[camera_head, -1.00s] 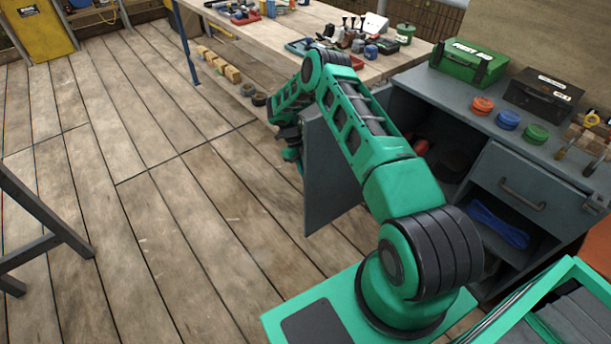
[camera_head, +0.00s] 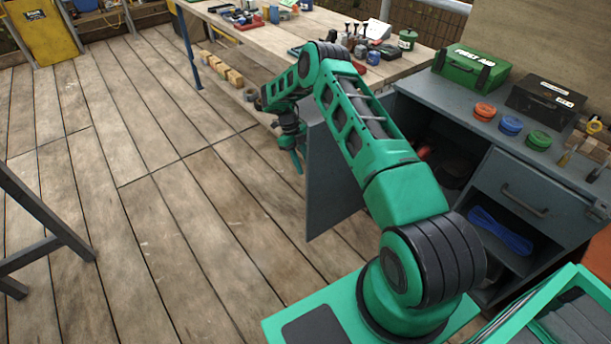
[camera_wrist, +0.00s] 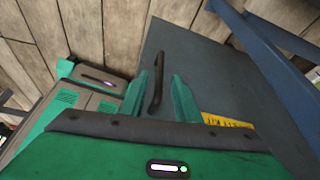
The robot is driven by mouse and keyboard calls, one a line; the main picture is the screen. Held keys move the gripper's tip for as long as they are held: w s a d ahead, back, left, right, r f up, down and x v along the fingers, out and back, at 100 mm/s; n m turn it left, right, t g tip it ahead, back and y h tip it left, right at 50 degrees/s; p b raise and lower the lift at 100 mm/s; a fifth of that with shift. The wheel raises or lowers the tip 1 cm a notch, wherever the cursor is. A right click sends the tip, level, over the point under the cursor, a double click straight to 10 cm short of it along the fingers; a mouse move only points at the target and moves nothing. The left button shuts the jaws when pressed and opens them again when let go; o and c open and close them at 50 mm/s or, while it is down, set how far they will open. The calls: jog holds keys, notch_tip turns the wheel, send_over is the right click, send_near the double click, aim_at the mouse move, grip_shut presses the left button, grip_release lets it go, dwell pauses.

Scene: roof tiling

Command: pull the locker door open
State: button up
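The locker door (camera_head: 332,185) is a flat grey panel that stands swung well out from the grey cabinet, left of its open compartment. In the wrist view the door (camera_wrist: 215,75) fills the middle and right, with a dark bar handle (camera_wrist: 157,82) and a yellow label (camera_wrist: 226,119). My gripper (camera_head: 293,160) is just left of the door in the head view. In the wrist view my gripper (camera_wrist: 158,92) has its two green fingers apart, with the handle showing between them. I cannot tell whether a finger touches the handle.
The grey cabinet (camera_head: 515,245) has a drawer, a blue rope coil (camera_head: 500,230) and dark items inside. A green first aid box (camera_head: 470,67) stands on top. A wooden workbench (camera_head: 390,70) with tools is behind my arm. The plank floor (camera_head: 190,240) at left is largely clear.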

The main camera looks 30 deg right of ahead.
jog(key=shift+v, duration=1.75)
notch_tip(320, 180, up, 19)
jog(key=a+n+t+h, duration=0.1)
jog(key=a+n+t, duration=0.15)
jog(key=n, duration=0.75)
jog(key=s+a+r+n+t, duration=0.1)
jog(key=s+r+n+t, duration=0.1)
jog(key=s+r+n, duration=0.45)
jog(key=s+a+r+n+t, duration=0.1)
jog(key=s+r+n, duration=0.25)
jog(key=r, duration=0.55)
jog(key=s+a+r+n+t+y, duration=0.1)
jog(key=s+a+r+n, duration=0.1)
jog(key=s+n, duration=0.35)
jog(key=s+a+r+n+t+y, duration=0.1)
jog(key=s+a+r+n, duration=0.15)
jog(key=s, duration=0.65)
jog(key=s+a+r+n+t, duration=0.15)
jog(key=s+n, duration=0.25)
jog(key=s, duration=0.4)
jog(key=s+d+f+m+g, duration=0.1)
jog(key=s+d+m+g, duration=0.1)
jog(key=s+d, duration=0.3)
jog(key=s+d+f+m+g, duration=0.1)
jog(key=s+d+m, duration=0.3)
jog(key=s, duration=0.7)
jog(key=shift+d+g+y, duration=0.3)
jog(key=shift+d+g, duration=0.5)
jog(key=shift+g, duration=0.1)
